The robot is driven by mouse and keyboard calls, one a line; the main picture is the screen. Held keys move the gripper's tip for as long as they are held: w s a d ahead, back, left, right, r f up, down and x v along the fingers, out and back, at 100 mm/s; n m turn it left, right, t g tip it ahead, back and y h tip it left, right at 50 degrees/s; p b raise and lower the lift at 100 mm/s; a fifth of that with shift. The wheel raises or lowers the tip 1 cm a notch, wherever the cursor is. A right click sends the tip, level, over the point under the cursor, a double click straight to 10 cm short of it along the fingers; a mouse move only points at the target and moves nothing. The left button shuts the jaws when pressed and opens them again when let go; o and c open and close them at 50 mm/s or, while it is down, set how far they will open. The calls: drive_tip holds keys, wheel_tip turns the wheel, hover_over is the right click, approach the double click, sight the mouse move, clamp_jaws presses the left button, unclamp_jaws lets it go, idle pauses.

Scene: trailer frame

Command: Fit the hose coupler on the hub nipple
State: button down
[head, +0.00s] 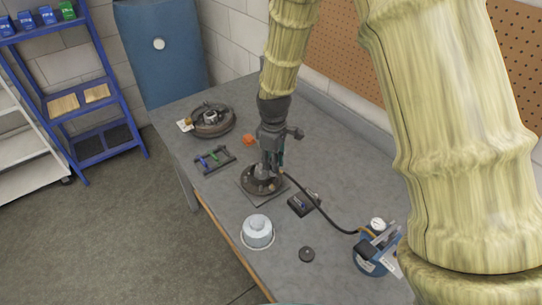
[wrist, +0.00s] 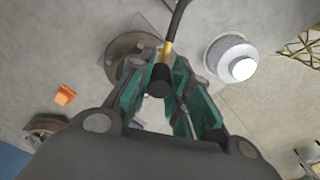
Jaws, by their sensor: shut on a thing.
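My gripper (head: 270,165) points down over the hub (head: 260,187), a dark round part on a square plate on the grey bench. In the wrist view, my gripper's teal fingers (wrist: 165,95) are shut on the hose coupler (wrist: 160,80), a dark cylinder with a brass end where the black hose (wrist: 178,18) joins. The hub also shows in the wrist view (wrist: 118,60), behind and left of the coupler. The hub nipple cannot be made out. I cannot tell whether the coupler touches the hub. The hose runs from my gripper to the blue pump (head: 368,262) with a gauge.
A grey domed cap (head: 257,232) and a dark puck (head: 307,254) lie nearer on the bench. A small black box (head: 303,204) lies by the hose. A rack of coloured tools (head: 214,159), an orange block (head: 249,140) and a brake drum (head: 212,120) stand farther back.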

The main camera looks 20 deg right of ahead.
drive_tip(key=shift+s+f, duration=0.2)
drive_tip(key=shift+a+f+b, duration=0.1)
drive_tip(key=shift+f+b, duration=0.2)
drive_tip(key=shift+b, duration=0.15)
drive_tip(key=shift+w+a+f+b, duration=0.1)
drive_tip(key=shift+w+f+b, duration=0.1)
drive_tip(key=shift+f+b, duration=0.25)
drive_tip(key=shift+w+f+b, duration=0.15)
drive_tip(key=shift+f+b, duration=0.05)
drive_tip(key=shift+f, duration=0.65)
drive_tip(key=shift+s+f+b, duration=0.25)
drive_tip(key=shift+s+b, duration=0.05)
drive_tip(key=shift+w+f, duration=0.2)
drive_tip(key=shift+f, duration=0.1)
drive_tip(key=shift+s, duration=0.15)
drive_tip(key=shift+r+p, duration=0.1)
drive_tip(key=shift+p, duration=0.35)
